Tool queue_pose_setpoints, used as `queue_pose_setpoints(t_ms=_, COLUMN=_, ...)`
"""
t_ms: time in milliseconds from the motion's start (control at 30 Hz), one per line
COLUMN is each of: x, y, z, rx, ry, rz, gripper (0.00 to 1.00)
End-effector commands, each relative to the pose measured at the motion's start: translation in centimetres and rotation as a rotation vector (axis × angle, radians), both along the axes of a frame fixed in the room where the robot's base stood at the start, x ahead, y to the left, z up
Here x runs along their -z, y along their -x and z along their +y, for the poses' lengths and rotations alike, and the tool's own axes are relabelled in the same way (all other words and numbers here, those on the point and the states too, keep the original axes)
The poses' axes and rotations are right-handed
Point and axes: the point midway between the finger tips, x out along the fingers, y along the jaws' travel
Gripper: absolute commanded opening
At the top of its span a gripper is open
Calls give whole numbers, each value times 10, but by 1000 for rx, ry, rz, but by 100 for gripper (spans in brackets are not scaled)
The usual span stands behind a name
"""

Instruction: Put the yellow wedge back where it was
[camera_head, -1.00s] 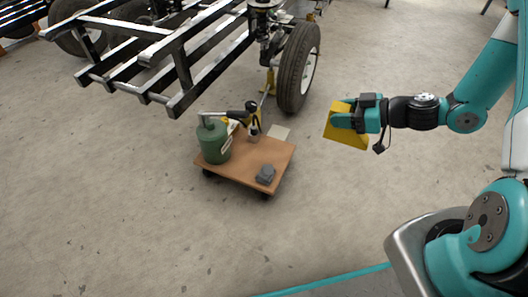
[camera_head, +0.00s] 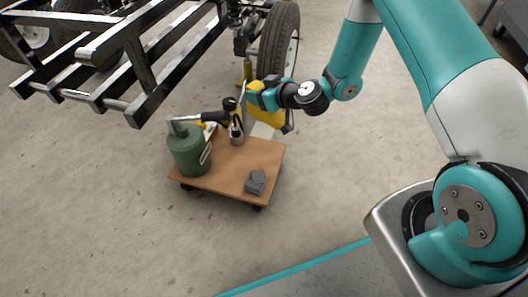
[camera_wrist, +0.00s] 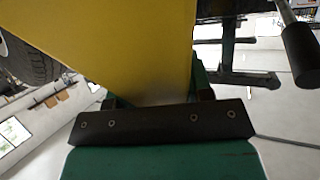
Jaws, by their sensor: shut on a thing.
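The yellow wedge (camera_head: 268,118) is in my gripper (camera_head: 262,98), which is shut on it. In the head view the wedge is held close to the front wheel (camera_head: 279,50) of the chassis, behind the far right corner of the low wooden dolly. My gripper and wrist cover part of it. In the wrist view the yellow wedge (camera_wrist: 110,45) fills the upper left, above the gripper's dark bar. Whether the wedge touches the floor or the wheel I cannot tell.
The wooden dolly (camera_head: 222,178) carries a green canister (camera_head: 189,152), a grey block (camera_head: 256,182) and a black-handled tool (camera_head: 228,112). A pale flat patch (camera_head: 263,130) shows behind it. The black chassis frame (camera_head: 140,70) is at upper left.

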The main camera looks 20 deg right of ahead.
Motion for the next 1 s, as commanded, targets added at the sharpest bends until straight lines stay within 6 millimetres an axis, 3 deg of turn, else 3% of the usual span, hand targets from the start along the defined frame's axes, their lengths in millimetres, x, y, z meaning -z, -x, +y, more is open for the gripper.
queue_pose_setpoints(t_ms=100, x=40, y=1, z=0, rx=1, ry=-1, rz=6, gripper=9)
queue_pose_setpoints(t_ms=400, x=121, y=0, z=0, rx=1, ry=-1, rz=3, gripper=9)
queue_pose_setpoints(t_ms=500, x=137, y=0, z=0, rx=-1, ry=-1, rz=2, gripper=9)
queue_pose_setpoints(t_ms=767, x=156, y=0, z=0, rx=-1, ry=0, rz=2, gripper=9)
queue_pose_setpoints(t_ms=1000, x=189, y=0, z=0, rx=-1, ry=-1, rz=2, gripper=9)
